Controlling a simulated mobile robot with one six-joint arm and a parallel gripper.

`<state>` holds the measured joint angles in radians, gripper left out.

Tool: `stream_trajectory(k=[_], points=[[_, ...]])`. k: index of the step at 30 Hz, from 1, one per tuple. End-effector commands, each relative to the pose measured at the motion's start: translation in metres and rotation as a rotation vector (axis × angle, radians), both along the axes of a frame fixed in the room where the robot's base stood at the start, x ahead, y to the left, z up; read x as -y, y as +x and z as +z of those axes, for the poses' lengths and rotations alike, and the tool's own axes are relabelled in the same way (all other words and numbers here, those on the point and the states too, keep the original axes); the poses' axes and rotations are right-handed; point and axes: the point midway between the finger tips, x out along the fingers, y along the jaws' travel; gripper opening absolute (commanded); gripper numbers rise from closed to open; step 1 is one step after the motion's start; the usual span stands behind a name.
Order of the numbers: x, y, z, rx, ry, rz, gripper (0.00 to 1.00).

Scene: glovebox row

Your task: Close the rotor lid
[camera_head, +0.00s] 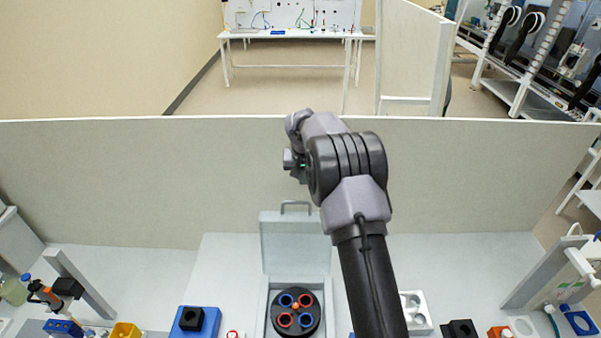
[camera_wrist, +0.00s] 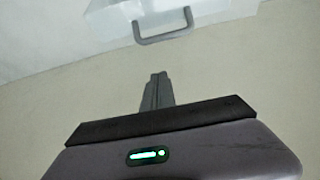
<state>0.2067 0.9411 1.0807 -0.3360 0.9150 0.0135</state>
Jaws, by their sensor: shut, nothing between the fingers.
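The rotor lid (camera_head: 290,248) is a pale grey panel standing open and upright at the back of its box. A grey handle (camera_head: 297,203) is on its top edge. Below it in the box lies the black round rotor (camera_head: 295,321), with blue and red ringed holes. In the wrist view the lid (camera_wrist: 105,25) is at the top edge, with the handle (camera_wrist: 163,38) toward my gripper (camera_wrist: 158,76). My gripper's fingers are together, empty and apart from the handle. In the head view my arm hides most of the gripper.
A pale partition wall (camera_head: 140,185) stands behind the bench. A blue block with a black holder (camera_head: 193,319) is left of the box. A white holed block (camera_head: 415,311) and a black block (camera_head: 460,329) are to the right. The bench behind these blocks is mostly clear.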

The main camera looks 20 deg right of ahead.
Motion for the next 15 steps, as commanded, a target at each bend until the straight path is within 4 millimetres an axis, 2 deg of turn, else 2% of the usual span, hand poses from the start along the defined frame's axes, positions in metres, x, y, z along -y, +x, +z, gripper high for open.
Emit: stream_trajectory(k=[8,9,12,15], points=[[0.008,0.018,-0.056,-0.002,0.001,0.000,0.00],[0.004,0.009,-0.051,-0.001,-0.001,0.001,0.00],[-0.003,-0.005,-0.051,-0.001,0.000,0.002,0.00],[-0.006,-0.014,-0.052,0.000,0.000,0.001,0.00]])
